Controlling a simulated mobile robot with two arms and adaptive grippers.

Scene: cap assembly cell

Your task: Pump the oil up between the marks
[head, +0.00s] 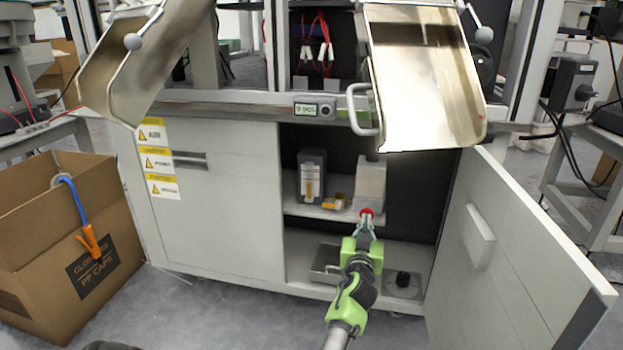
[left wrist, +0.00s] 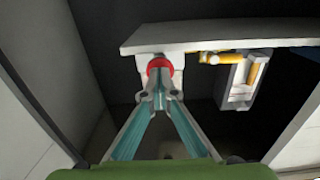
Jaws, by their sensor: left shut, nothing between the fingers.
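A red knob (head: 367,212) sits low on the front of a pale, whitish box-shaped reservoir (head: 371,180) on the cabinet shelf. My left gripper (head: 363,228) is shut and empty, its fingertips at the red knob. In the left wrist view the closed fingertips (left wrist: 160,97) are right at the red knob (left wrist: 158,64) and overlap its lower edge; I cannot tell whether they press it. No oil level or marks can be read on the reservoir. My right gripper is not in view.
The cabinet door (head: 500,255) stands open at the right. A dark box (head: 312,165) and a small orange-yellow part (head: 333,202) are left of the reservoir. Metal chutes (head: 425,90) hang above. A cardboard box (head: 85,235) stands on the floor at left.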

